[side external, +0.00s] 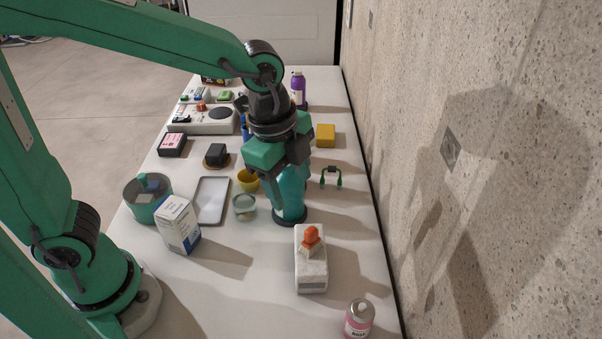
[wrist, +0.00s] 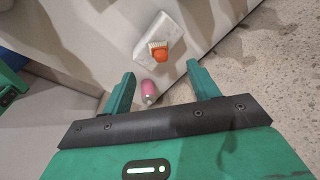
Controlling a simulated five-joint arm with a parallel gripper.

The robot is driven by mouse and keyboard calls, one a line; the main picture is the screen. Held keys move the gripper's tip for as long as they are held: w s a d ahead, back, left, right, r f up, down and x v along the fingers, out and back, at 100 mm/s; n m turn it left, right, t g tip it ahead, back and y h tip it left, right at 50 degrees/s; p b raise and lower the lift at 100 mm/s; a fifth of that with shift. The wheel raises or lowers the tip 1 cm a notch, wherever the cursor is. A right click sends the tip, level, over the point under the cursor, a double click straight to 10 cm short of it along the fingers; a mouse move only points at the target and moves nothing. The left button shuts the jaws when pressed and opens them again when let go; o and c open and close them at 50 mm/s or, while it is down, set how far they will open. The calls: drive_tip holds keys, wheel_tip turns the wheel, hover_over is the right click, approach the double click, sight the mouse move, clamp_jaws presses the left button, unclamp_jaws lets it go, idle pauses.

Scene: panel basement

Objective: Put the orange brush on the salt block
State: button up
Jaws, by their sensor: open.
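The orange brush (side external: 311,236), with pale bristles, rests on top of the white salt block (side external: 312,277) near the front of the table. In the wrist view the brush (wrist: 159,54) also shows on the block (wrist: 171,28), bristles against its surface. My gripper (wrist: 162,82) is open, with nothing between its fingers. In the side view my gripper is above and behind the block, over a teal bottle-like object, apart from the brush. Its fingertips are hard to make out there.
A white box (side external: 178,224), grey tray (side external: 212,200), glass bowl (side external: 244,206) and green pot (side external: 148,211) are to the left. The wall runs along the right edge.

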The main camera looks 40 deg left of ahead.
drive_tip(key=s+a+r+n+t, duration=0.2)
drive_tip(key=s+a+n, duration=0.2)
drive_tip(key=a+n, duration=0.4)
drive_tip(key=s+a+r+n+t+y, duration=0.1)
drive_tip(key=s+a+r+n, duration=0.1)
drive_tip(key=s+a+n, duration=0.3)
drive_tip(key=a+n, duration=0.3)
drive_tip(key=shift+a+r+t, duration=0.15)
drive_tip(key=shift+t, duration=0.25)
